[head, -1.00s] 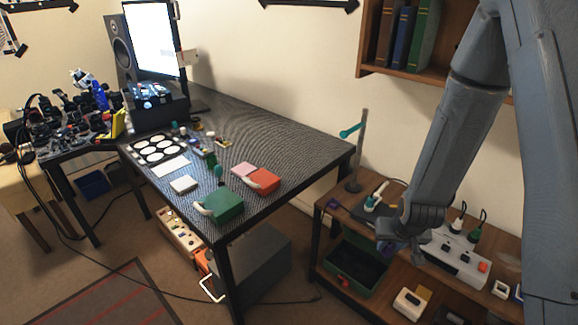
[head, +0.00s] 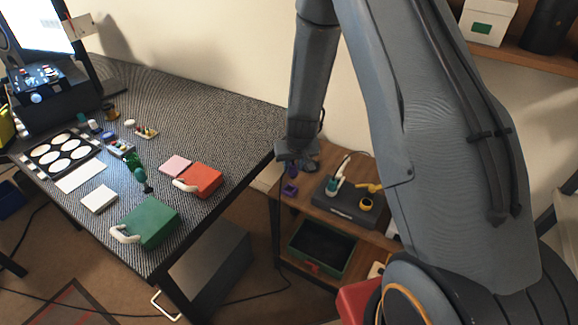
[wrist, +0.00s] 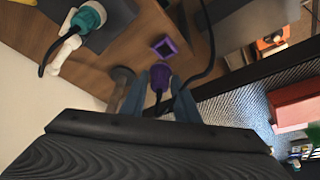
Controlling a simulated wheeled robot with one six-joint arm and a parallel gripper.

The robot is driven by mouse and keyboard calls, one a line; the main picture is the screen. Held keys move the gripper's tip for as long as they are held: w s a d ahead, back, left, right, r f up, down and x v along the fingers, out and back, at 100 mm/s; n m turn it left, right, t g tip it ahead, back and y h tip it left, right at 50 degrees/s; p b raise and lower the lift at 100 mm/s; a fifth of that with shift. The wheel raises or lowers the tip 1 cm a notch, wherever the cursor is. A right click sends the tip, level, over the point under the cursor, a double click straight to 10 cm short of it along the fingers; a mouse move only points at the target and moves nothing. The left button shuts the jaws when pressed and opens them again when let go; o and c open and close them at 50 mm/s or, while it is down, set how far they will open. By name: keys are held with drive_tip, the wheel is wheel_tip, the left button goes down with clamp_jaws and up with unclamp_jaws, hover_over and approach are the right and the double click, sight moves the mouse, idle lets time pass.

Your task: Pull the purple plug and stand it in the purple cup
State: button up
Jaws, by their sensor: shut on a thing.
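The purple plug (wrist: 160,76) is between the fingers of my gripper (wrist: 160,88) in the wrist view, with its black cable hanging from the end nearest the camera. My gripper is shut on it. The purple cup (wrist: 166,46) is a small square open-topped holder on the wooden bench, just beyond the plug and apart from it in that view. In the head view my gripper (head: 297,156) is above the left end of the bench, with the purple cup (head: 290,189) below it. The plug is mostly hidden or too small there.
A dark box (head: 349,205) with a teal plug (head: 334,186) and a yellow part stands right of the cup. A post (wrist: 122,88) rises close left of the plug. A black cable (wrist: 209,40) runs past on the right. The patterned table (head: 240,125) is left of the bench.

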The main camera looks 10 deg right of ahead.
drive_tip(key=b+x, duration=0.2)
drive_tip(key=b, duration=0.1)
drive_tip(key=b+x, duration=0.5)
drive_tip(key=b, duration=0.1)
drive_tip(key=shift+a+f, duration=0.2)
drive_tip(key=shift+a, duration=0.1)
drive_tip(key=shift+s, duration=0.1)
idle(1.0)
drive_tip(key=shift+f+b, duration=1.55)
drive_tip(key=shift+b, duration=0.25)
idle(1.4)
drive_tip(key=o, duration=1.3)
drive_tip(key=shift+c, duration=0.2)
drive_tip(key=shift+r, duration=0.1)
